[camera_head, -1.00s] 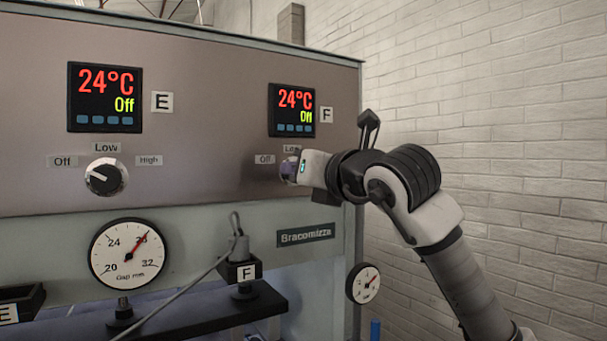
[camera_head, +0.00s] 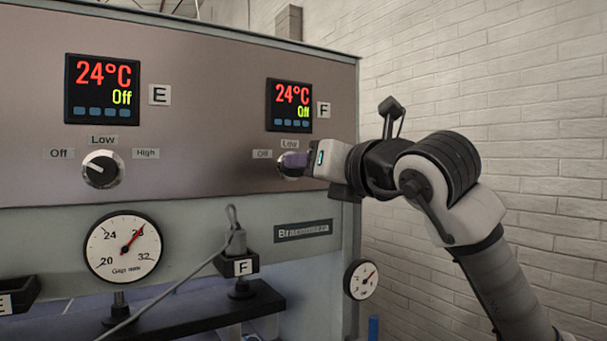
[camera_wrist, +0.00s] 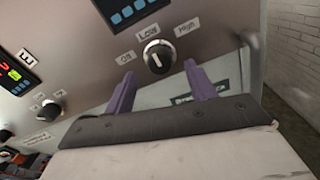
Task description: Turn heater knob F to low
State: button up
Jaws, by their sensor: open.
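Heater knob F (camera_wrist: 158,56) is a black knob with a silver rim and a white mark. In the wrist view it sits in front of my open gripper (camera_wrist: 159,69), between the lines of the two purple fingers, with no finger seen gripping it. Labels Off, Low and High surround it; I cannot tell surely which one the mark points to. In the head view knob F (camera_head: 287,172) is partly hidden by my gripper (camera_head: 294,160), close to the panel. Display F (camera_head: 290,105) reads 24°C and Off.
Knob E (camera_head: 102,170) and display E (camera_head: 102,89), also reading Off, are to the left. A dial gauge (camera_head: 123,248) and a cabled fixture labelled F (camera_head: 242,267) lie below. A white brick wall (camera_head: 530,90) stands at right.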

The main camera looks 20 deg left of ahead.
jog(key=b+v, duration=0.2)
jog(key=v, duration=0.7)
jog(key=shift+s+d, duration=0.15)
